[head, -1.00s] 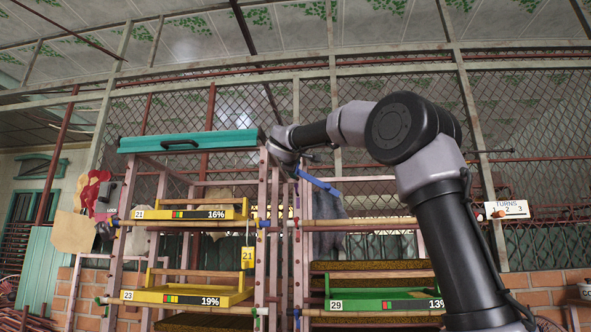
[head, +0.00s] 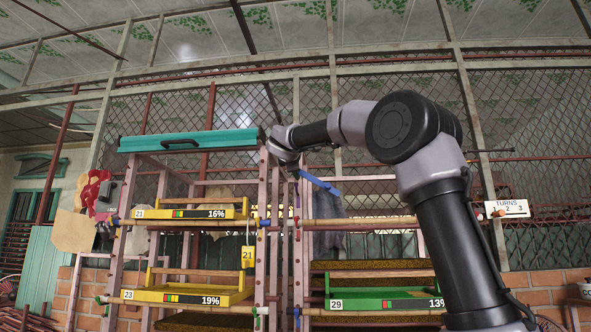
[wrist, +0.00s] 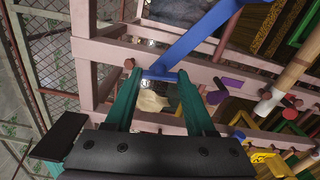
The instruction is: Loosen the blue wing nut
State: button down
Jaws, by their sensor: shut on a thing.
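A long flat blue bar (head: 320,183) sticks out beside the upper part of the pink rack post, and it also shows in the wrist view (wrist: 205,35). My gripper (wrist: 159,76) has its teal fingertips on either side of the bar's near end. In the head view my gripper (head: 292,164) is at the upper right of the left rack, partly hidden by my wrist. I cannot tell whether the bar is part of a wing nut. A small blue wing nut (head: 263,223) shows lower on the post, below my gripper and apart from it.
Yellow trays (head: 190,214) and a green tray (head: 383,304) sit in the racks. Bamboo poles (head: 365,222) cross the racks. A TURNS sign (head: 507,208) hangs at right.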

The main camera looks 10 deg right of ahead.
jog(key=shift+f, duration=0.1)
jog(key=shift+c, duration=1.2)
grip_release()
jog(key=shift+s, duration=0.1)
jog(key=v, duration=1)
jog(key=shift+s+a, duration=0.15)
jog(key=shift+s, duration=0.15)
